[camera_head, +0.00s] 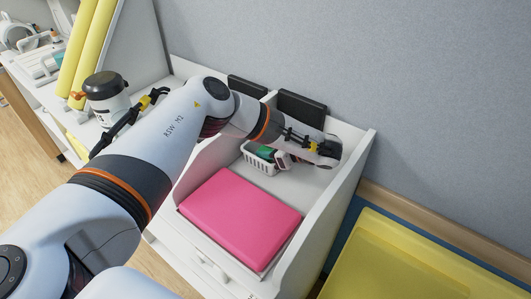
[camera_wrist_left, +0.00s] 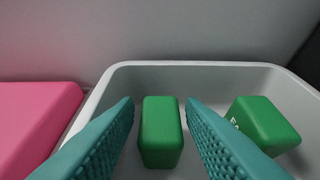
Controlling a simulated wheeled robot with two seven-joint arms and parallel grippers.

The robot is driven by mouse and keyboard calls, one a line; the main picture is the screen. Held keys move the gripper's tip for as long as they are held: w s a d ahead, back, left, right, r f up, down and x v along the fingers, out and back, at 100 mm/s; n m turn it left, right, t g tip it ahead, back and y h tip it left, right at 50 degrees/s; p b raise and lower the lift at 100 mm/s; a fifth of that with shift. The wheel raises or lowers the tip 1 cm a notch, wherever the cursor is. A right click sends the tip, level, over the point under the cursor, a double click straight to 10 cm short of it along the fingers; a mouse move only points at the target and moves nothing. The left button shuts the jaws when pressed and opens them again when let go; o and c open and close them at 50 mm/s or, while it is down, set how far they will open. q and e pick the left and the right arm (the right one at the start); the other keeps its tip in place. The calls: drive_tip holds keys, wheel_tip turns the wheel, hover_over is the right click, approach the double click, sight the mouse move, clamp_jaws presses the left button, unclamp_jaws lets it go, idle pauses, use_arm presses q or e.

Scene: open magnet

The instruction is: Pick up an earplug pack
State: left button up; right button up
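A green earplug pack (camera_wrist_left: 160,130) stands in a small white basket (camera_wrist_left: 205,66), between the two teal fingers of my left gripper (camera_wrist_left: 159,120) in the left wrist view. The fingers are apart, one on each side of the pack, with a gap to it. A second green pack (camera_wrist_left: 265,124) lies tilted at the right side of the basket. In the head view my left gripper (camera_head: 281,160) reaches down at the basket (camera_head: 258,162), where green shows inside. The fingertips are largely hidden there. My right gripper is not in view.
A pink pad (camera_head: 240,218) lies in front of the basket on the white cabinet, whose right side panel (camera_head: 335,200) rises beside it. Dark boxes (camera_head: 302,106) stand behind. A yellow surface (camera_head: 420,262) is at right, a black-lidded container (camera_head: 106,96) at left.

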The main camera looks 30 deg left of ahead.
use_arm(q)
drive_tip(key=shift+d, duration=0.1)
drive_tip(key=c, duration=0.6)
drive_tip(key=shift+c, duration=0.7)
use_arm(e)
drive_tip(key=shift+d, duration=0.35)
